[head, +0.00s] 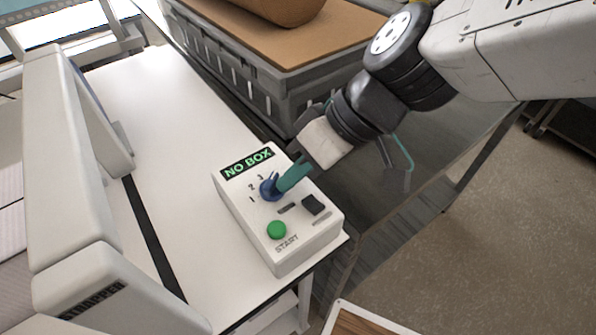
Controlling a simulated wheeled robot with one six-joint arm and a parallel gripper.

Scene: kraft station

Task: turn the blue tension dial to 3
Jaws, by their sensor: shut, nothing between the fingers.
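The blue tension dial (267,191) sits on the white control box (238,213), with the printed marks 1, 2 and 3 around its left and upper side. My gripper (282,186) reaches in from the upper right. Its teal fingers are shut with nothing between them. Their tips are at the dial's right side and cover part of it. I cannot tell whether they touch the dial. The dial's pointer is too small and too covered to read.
The box also has a lit NO BOX display (247,162), a black switch (313,204) and a green START button (277,230). The box stands on a white table (165,110) beside the strapper's frame (75,170). A grey crate (235,75) stands behind.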

